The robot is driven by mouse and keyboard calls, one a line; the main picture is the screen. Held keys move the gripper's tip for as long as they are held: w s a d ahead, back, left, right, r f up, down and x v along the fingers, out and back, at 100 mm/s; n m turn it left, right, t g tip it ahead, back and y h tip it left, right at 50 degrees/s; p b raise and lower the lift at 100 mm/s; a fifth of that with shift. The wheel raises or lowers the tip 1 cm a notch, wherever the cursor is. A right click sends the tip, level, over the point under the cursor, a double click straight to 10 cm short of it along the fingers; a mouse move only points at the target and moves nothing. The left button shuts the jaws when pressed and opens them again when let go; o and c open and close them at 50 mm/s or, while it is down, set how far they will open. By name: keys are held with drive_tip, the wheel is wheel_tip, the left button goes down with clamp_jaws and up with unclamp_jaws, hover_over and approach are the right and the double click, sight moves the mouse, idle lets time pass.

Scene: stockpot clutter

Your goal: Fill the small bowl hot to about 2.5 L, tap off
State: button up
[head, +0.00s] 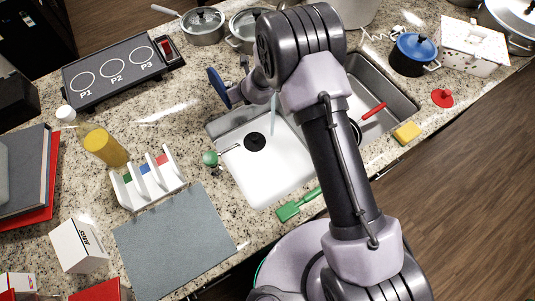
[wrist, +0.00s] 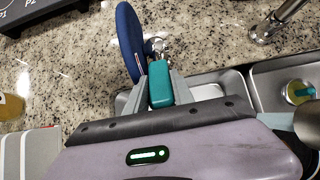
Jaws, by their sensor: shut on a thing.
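My gripper (wrist: 160,85) is shut on a teal block-shaped handle (wrist: 160,82), which stands between its fingers over the counter behind the sink. A dark blue disc (wrist: 130,42), seen nearly edge-on, is just left of the fingers; it also shows in the head view (head: 218,87). I cannot tell whether disc and handle are one piece. The left sink basin (head: 250,175) is white with a black drain (head: 255,142). A pale blue-green strip (head: 273,115) hangs above it; I cannot tell if it is water. A chrome fitting (wrist: 265,32) stands behind the sink. I cannot identify the small bowl.
The right basin (head: 390,92) holds a red-handled item (head: 373,110), partly behind my arm. A yellow sponge (head: 407,131), green scrubber (head: 297,205) and green-topped dispenser (head: 210,158) edge the sink. Pots (head: 203,25) stand behind. A rack (head: 150,183) and grey mat (head: 175,245) lie left.

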drive_tip(key=shift+w+a+r, duration=0.1)
drive_tip(key=shift+r, duration=0.2)
drive_tip(key=r+p, duration=0.1)
drive_tip(key=w+a+r+p, duration=0.1)
drive_tip(key=shift+w+r+p, duration=0.2)
drive_tip(key=shift+r+p, duration=0.05)
drive_tip(key=shift+p, duration=0.15)
drive_tip(key=shift+w+a+f, duration=0.1)
drive_tip(key=shift+w+a, duration=0.05)
drive_tip(key=shift+w, duration=0.05)
drive_tip(key=shift+w+a+r+p, duration=0.1)
drive_tip(key=shift+w+r+p, duration=0.05)
drive_tip(key=shift+r+p, duration=0.3)
drive_tip(key=shift+f, duration=0.2)
idle(6.2)
